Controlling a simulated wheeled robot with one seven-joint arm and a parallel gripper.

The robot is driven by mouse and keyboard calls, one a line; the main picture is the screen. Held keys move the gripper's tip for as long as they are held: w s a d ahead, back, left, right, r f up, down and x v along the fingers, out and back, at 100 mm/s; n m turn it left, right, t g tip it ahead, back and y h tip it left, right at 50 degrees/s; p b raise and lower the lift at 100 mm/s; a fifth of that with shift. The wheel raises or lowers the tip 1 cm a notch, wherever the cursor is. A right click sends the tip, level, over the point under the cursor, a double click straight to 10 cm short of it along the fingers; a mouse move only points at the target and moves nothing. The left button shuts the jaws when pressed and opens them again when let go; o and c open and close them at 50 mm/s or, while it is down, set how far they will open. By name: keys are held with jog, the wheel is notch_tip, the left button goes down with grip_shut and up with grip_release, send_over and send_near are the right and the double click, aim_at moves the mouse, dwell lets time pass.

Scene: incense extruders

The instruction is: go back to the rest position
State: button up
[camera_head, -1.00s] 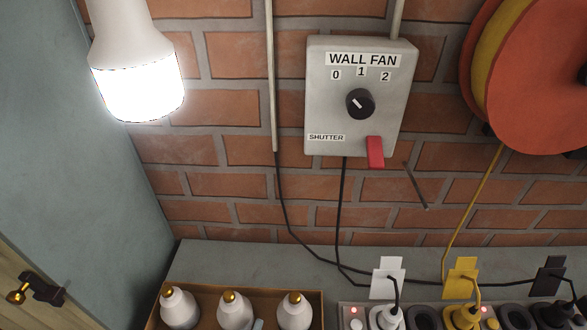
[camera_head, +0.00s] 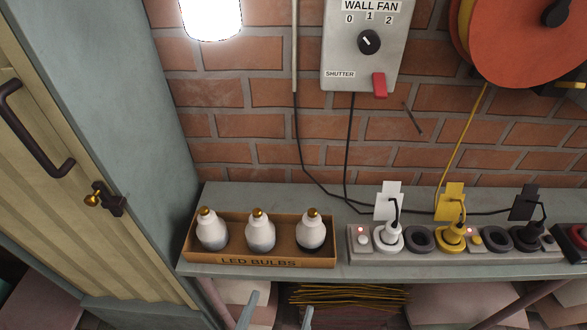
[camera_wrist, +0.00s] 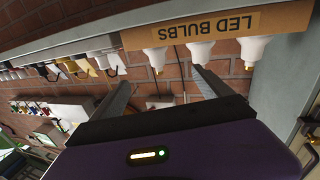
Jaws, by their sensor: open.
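My gripper (camera_head: 278,313) shows only as two grey fingertips at the bottom edge of the head view, below the front of the shelf. In the wrist view my gripper (camera_wrist: 160,77) has its two fingers spread wide with nothing between them. The cardboard LED BULBS box (camera_head: 285,263) stands on the grey shelf (camera_head: 330,197) beyond the fingertips. It holds three white bulbs with brass caps up. The box also shows in the wrist view (camera_wrist: 187,31), upside down, with the fingers apart from it.
A power strip (camera_head: 361,254) with white, yellow and black plugs lies right of the box. The wall fan switch (camera_head: 369,65), a lit bulb (camera_head: 212,18) and a red cable reel (camera_head: 520,45) are above. A door (camera_head: 90,200) is at left. Yellow sticks (camera_head: 350,297) lie below the shelf.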

jog(key=s+a+f+n+g+y, duration=0.1)
jog(key=a+f+n+g+y, duration=0.2)
jog(key=a+f+n+y, duration=0.35)
jog(key=s+d+r+m, duration=0.1)
jog(key=s+d+r, duration=0.3)
jog(key=d, duration=0.5)
jog(key=s+d+r+m+h, duration=0.1)
jog(key=s+d+r, duration=0.4)
jog(key=s+d, duration=0.3)
jog(key=s+d+r+m, duration=0.2)
jog(key=s+d+r, duration=0.2)
jog(key=s+d, duration=0.3)
jog(key=d, duration=0.5)
jog(key=shift+d+r+t, duration=0.15)
jog(key=shift+r+t, duration=0.05)
jog(key=shift+t, duration=0.1)
